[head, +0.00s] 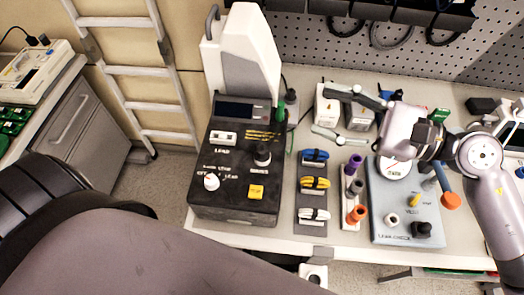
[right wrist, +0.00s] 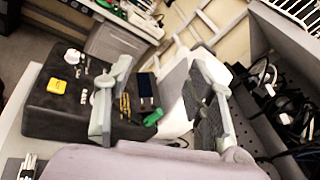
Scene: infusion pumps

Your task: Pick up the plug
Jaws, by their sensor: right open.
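A small upright green piece (head: 280,112), which may be the plug, stands at the right rear edge of the black pump test box (head: 235,213). In the right wrist view a green piece (right wrist: 154,117) shows between the fingers, beyond them. My right gripper (head: 320,111) is open and empty, to the right of the green piece and apart from it, over the back of the bench. Its two spread fingers also show in the right wrist view (right wrist: 163,70). My left arm fills the lower left of the head view. Its gripper is out of view.
Blue, yellow and white cable bundles (head: 313,183) lie on a dark strip right of the box. A rack with purple and orange pieces (head: 355,187) and a grey leak-check unit (head: 405,226) stand beside it. White boxes (head: 328,104) stand behind the right gripper.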

